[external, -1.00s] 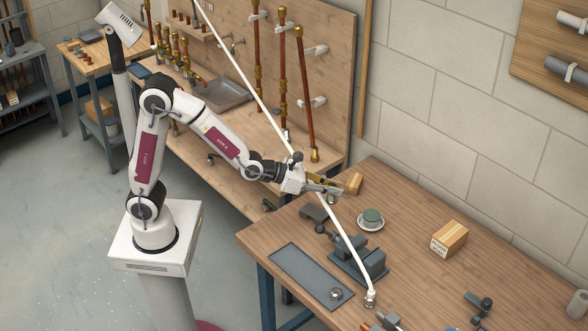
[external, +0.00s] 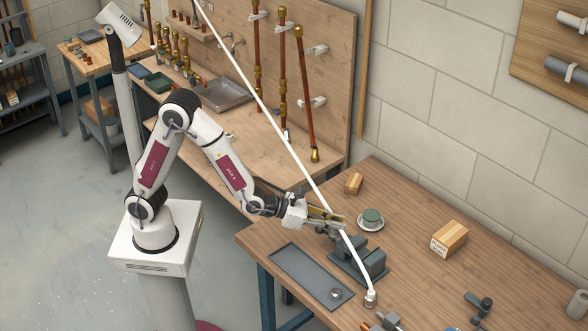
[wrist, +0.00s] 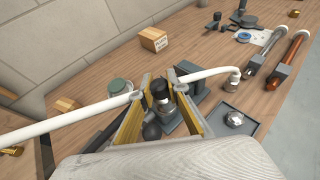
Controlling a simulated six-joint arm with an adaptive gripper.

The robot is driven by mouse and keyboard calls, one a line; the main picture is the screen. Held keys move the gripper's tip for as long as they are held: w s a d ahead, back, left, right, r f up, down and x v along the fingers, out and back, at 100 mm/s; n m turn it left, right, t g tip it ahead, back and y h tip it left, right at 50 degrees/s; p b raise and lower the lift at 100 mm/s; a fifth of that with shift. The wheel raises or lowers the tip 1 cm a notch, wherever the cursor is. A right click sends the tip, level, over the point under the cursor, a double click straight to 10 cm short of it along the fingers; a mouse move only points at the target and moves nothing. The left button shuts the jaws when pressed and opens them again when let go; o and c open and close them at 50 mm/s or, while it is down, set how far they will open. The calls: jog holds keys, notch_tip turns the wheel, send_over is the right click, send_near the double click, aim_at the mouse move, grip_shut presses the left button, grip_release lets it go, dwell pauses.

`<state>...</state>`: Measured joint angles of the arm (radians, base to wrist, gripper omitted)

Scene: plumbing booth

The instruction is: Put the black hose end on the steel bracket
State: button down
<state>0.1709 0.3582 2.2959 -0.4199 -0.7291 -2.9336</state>
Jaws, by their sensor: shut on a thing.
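My gripper (external: 338,222) is over the work table, and its yellow-sided fingers (wrist: 160,82) show in the wrist view. They are closed on a small black-topped piece (wrist: 160,90), which looks like the black hose end. A white hose (wrist: 70,125) runs in from the left to the fingers and shows again (wrist: 205,74) on their right; its join to the black piece is hidden. A dark grey block-shaped holder on a plate (external: 372,262) stands just below and right of my gripper. I cannot tell surely whether it is the steel bracket.
A grey tray (external: 310,278) lies at the table's left edge. A green-topped round dish (external: 371,218), a small wooden block (external: 354,183) and a larger labelled block (external: 450,238) stand behind. The white hose meets a metal fitting (external: 370,298) near the front.

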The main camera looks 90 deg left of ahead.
jog(key=s+a+n+g+y, duration=0.3)
jog(key=a+n+y, duration=0.2)
jog(key=a, duration=0.5)
jog(key=s+a+n+g+y, duration=0.3)
jog(key=a+n+y, duration=0.2)
jog(key=a, duration=0.6)
jog(key=shift+s+r+n+g, duration=0.25)
jog(key=shift+s+n+g, duration=0.05)
jog(key=shift+f, duration=3.1)
jog(key=shift+f, duration=0.15)
jog(key=shift+f, duration=1.75)
jog(key=shift+f, duration=0.1)
